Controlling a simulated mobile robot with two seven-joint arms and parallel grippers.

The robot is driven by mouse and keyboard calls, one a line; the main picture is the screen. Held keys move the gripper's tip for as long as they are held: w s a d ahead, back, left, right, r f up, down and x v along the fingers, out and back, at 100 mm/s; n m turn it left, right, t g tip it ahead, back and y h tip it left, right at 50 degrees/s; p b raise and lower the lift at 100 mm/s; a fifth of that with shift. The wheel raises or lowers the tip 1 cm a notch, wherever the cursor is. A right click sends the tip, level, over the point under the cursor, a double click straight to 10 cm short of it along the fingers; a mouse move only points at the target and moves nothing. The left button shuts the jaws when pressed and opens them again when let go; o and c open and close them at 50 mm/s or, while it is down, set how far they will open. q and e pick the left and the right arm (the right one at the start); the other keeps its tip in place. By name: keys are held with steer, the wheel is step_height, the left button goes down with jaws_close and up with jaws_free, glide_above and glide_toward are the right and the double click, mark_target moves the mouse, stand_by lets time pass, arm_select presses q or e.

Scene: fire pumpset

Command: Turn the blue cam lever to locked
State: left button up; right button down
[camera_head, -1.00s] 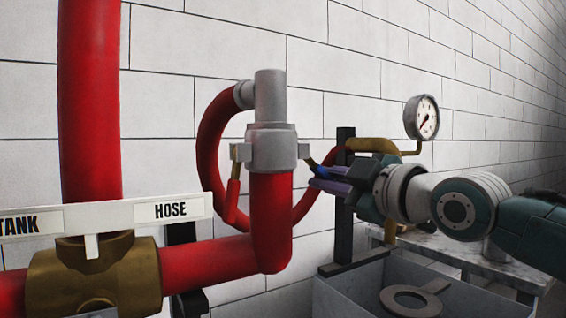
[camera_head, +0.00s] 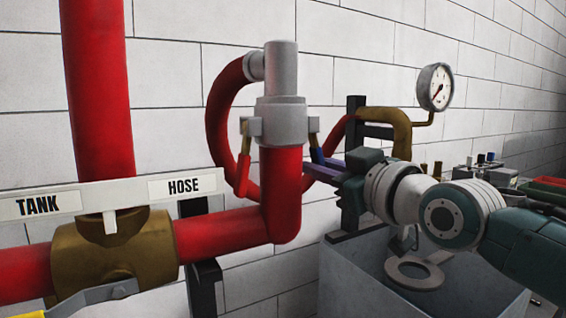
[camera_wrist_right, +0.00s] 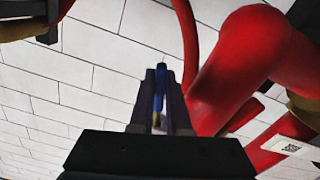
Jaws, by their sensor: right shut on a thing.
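The blue cam lever (camera_head: 317,155) hangs steeply down from the right side of the grey coupling (camera_head: 281,122), beside the red pipe. Its brass upper end shows above the blue grip. My right gripper (camera_head: 314,171) has its purple fingers shut on the lever's lower part. In the right wrist view the blue lever (camera_wrist_right: 159,85) lies between the two fingers (camera_wrist_right: 158,76). A red lever (camera_head: 243,175) hangs down on the coupling's left side. My left gripper is not in view.
A brass valve (camera_head: 75,253) with a TANK and HOSE sign (camera_head: 40,206) stands at the left. A pressure gauge (camera_head: 436,87) on a brass pipe (camera_head: 400,130) is behind my right arm. Below is a grey bin (camera_head: 350,285) with a ring (camera_head: 414,273) in it.

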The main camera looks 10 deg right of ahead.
stand_by(0.3)
steer(key=c, duration=0.9)
jaws_free()
steer(key=p+v, duration=0.1)
steer(key=v, duration=0.9)
steer(key=shift+p, duration=0.4)
steer(key=shift+c, duration=0.2)
